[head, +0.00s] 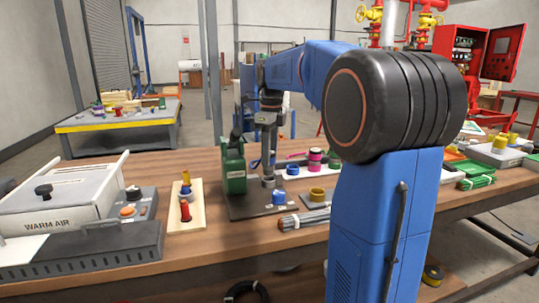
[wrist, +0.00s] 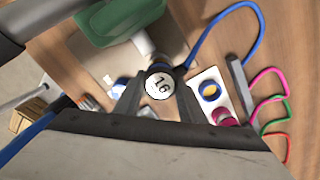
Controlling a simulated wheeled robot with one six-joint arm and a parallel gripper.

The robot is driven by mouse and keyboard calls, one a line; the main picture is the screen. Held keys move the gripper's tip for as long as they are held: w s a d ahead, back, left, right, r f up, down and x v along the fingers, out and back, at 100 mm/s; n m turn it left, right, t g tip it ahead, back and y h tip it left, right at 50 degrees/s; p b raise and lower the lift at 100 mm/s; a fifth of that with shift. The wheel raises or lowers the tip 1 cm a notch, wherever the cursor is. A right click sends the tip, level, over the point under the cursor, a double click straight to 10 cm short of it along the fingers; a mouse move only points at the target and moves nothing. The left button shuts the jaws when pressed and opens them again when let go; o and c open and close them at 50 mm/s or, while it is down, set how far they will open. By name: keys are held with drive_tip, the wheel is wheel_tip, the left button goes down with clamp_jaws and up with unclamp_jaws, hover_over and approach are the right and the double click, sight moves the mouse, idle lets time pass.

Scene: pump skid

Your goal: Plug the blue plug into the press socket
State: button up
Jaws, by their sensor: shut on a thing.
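My gripper (head: 268,180) points down beside the green press (head: 234,168), over its dark base plate. In the wrist view, my gripper (wrist: 157,88) is shut on a round piece with a white top marked 16 (wrist: 158,84). The green press (wrist: 118,20) is just beyond it. A blue cable (wrist: 225,14) arches away on the right and ends near the right finger; its plug end is hidden or too small to make out. I cannot identify the press socket.
A white strip (wrist: 227,122) holds a blue ring (wrist: 209,91) and a magenta piece (wrist: 222,117). Pink and green cables lie right of it. A blue piece (head: 279,198) stands beside the gripper.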

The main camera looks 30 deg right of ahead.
drive_tip(key=shift+f, duration=1.7)
idle(1.1)
drive_tip(key=o, duration=1.2)
drive_tip(key=r, duration=1.7)
drive_tip(key=shift+s+d+r, duration=0.15)
drive_tip(key=shift+s+r, duration=0.05)
drive_tip(key=shift+s, duration=0.05)
drive_tip(key=shift+s, duration=0.1)
